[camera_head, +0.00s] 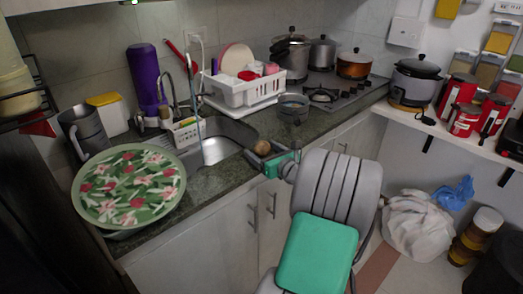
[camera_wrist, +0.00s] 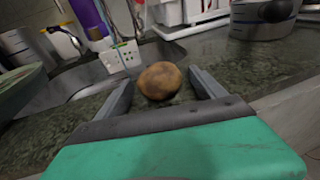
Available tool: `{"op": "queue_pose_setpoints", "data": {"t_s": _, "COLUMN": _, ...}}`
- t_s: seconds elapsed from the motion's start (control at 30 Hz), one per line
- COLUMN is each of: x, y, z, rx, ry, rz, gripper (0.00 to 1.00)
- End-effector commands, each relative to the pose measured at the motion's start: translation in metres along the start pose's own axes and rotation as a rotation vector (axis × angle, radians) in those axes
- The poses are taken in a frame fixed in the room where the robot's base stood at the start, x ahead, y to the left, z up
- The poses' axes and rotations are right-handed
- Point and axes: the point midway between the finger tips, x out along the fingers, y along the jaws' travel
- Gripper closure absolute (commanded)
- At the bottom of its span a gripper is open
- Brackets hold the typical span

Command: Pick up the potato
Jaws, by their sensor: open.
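A brown, round potato (camera_wrist: 160,81) sits on the dark green stone counter by the sink in the wrist view. In the head view the potato (camera_head: 262,148) shows at the counter's front edge, just beyond my gripper (camera_head: 270,160). In the wrist view my gripper (camera_wrist: 163,88) is open, with one finger on each side of the potato. A gap shows between the potato and each finger. I cannot tell whether the fingertips reach past its middle.
The sink (camera_head: 215,142) lies left of the potato. A white dish rack (camera_head: 243,88) and a grey pot (camera_head: 293,107) stand behind it. A round floral tray (camera_head: 130,186) covers the left counter. Cabinet doors with handles (camera_head: 252,218) drop below the counter edge.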

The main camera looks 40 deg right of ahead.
Motion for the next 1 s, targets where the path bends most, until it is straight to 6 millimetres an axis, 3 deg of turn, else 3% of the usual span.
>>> {"op": "queue_pose_setpoints", "data": {"t_s": 0.27, "x": 0.0078, "y": -0.0001, "z": 0.0003, "rx": 0.000, "ry": 0.000, "rz": -0.001, "gripper": 0.21}}
{"op": "queue_pose_setpoints", "data": {"t_s": 1.0, "x": 0.0074, "y": -0.0001, "z": 0.0003, "rx": 0.000, "ry": 0.000, "rz": -0.001, "gripper": 0.81}}
